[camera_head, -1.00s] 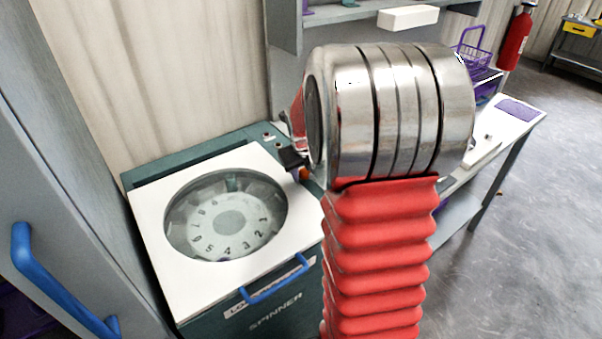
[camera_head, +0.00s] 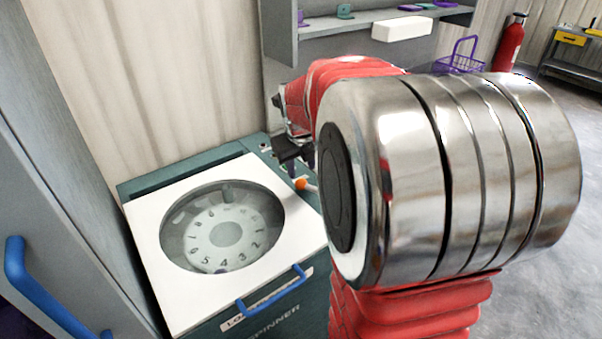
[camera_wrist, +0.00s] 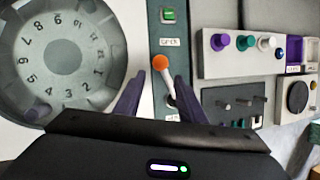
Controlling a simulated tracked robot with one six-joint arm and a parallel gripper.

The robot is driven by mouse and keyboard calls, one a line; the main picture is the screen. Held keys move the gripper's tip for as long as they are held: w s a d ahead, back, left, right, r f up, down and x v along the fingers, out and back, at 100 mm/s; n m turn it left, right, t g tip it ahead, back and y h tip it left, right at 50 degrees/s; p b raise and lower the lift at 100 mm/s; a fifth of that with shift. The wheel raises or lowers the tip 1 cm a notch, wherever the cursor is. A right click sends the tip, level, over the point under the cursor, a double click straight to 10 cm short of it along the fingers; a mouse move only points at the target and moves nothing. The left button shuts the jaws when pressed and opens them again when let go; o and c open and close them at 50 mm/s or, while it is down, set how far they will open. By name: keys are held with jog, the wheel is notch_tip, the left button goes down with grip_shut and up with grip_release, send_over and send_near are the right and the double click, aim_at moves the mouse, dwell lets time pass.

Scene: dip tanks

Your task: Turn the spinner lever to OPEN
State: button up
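The spinner (camera_head: 138,225) is a teal cabinet with a white lid, a round window and a blue handle. Its lever has an orange knob (camera_head: 301,184) and stands at the right of the lid. In the wrist view the orange knob (camera_wrist: 160,62) is at the upper end of a pale shaft, with small labels above and below that are hard to read. My gripper (camera_wrist: 159,77) is open, its two dark fingers on either side of the lever and apart from it in the picture. My gripper (camera_head: 294,158) also shows just above the knob in the head view.
A green button (camera_wrist: 168,15) sits above the lever. To the right is a panel (camera_wrist: 210,65) with coloured knobs. A grey cabinet door with a blue handle (camera_head: 45,300) stands at the left. A shelf (camera_head: 345,25) hangs behind my arm.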

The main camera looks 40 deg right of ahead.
jog(key=v, duration=0.3)
jog(key=shift+r, duration=0.25)
jog(key=shift+s+r, duration=0.2)
jog(key=shift+c, duration=1.4)
jog(key=shift+s+n, duration=0.25)
jog(key=shift+n, duration=0.65)
jog(key=c, duration=0.4)
jog(key=shift+s+a+n, duration=0.1)
jog(key=shift+a+n, duration=0.05)
jog(key=shift+n, duration=0.95)
grip_shut()
jog(key=s+n, duration=0.1)
jog(key=n, duration=0.8)
jog(key=a+n, duration=0.1)
jog(key=n, duration=0.8)
jog(key=s+n+g+y, duration=0.1)
jog(key=n, duration=0.8)
jog(key=shift+s+a+f, duration=0.3)
jog(key=shift+a, duration=0.1)
